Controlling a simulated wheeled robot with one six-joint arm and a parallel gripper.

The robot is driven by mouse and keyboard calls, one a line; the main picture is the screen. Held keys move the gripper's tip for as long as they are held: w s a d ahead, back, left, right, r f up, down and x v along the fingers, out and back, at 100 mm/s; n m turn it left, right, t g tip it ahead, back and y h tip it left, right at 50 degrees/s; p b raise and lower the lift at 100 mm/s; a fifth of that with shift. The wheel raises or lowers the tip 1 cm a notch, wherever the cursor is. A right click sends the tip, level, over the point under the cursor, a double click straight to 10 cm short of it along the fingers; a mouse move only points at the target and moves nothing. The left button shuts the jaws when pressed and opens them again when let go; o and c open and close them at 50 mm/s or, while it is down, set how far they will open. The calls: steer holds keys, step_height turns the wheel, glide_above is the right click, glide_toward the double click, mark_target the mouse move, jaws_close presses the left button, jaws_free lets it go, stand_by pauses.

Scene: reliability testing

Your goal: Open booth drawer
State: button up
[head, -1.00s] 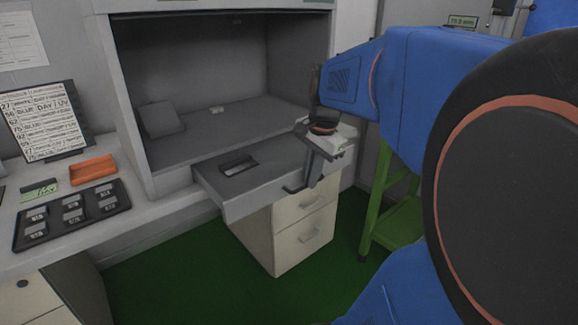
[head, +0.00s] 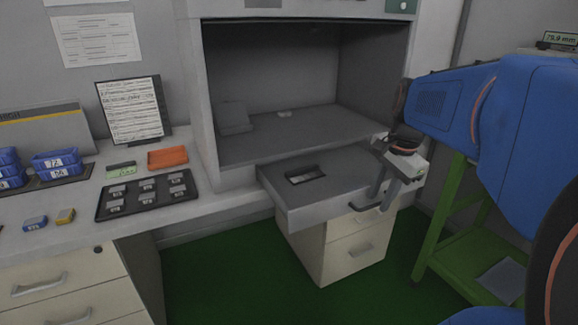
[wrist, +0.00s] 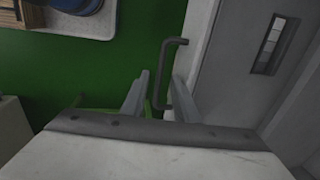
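The grey booth drawer (head: 345,180) sticks out from under the booth (head: 290,137) in the head view. It has a dark slot-like recess (head: 305,175) in its top. A dark bar handle (head: 362,208) is on its front. My gripper (head: 378,188) is at the handle's right part. In the wrist view, my gripper (wrist: 158,95) has its two fingers apart. The handle (wrist: 164,75) shows between them, nearer the right finger, and the drawer (wrist: 228,60) is at right. I cannot tell whether a finger touches the handle.
Cream drawers (head: 340,250) stand below the booth drawer. A green stand (head: 465,245) is at right. The left bench (head: 225,196) holds a black tray (head: 125,210), an orange tray (head: 167,157) and blue bins (head: 55,160). Green floor (head: 225,275) is clear in front.

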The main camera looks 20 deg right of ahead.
steer(key=s+r, duration=0.3)
steer(key=r, duration=1.4)
steer(key=shift+s, duration=0.15)
steer(key=shift+d, duration=0.1)
steer(key=s+a+f+n+t, duration=0.1)
steer(key=a+f+n, duration=0.7)
steer(key=f, duration=0.3)
steer(key=s+a+f+n+t, duration=0.1)
steer(key=s+a+f+n, duration=0.1)
steer(key=a+f+n, duration=0.6)
step_height(320, 180, down, 4)
steer(key=shift+a+f+n+t, duration=0.1)
steer(key=shift+a+n+t, duration=0.25)
steer(key=shift+n, duration=0.35)
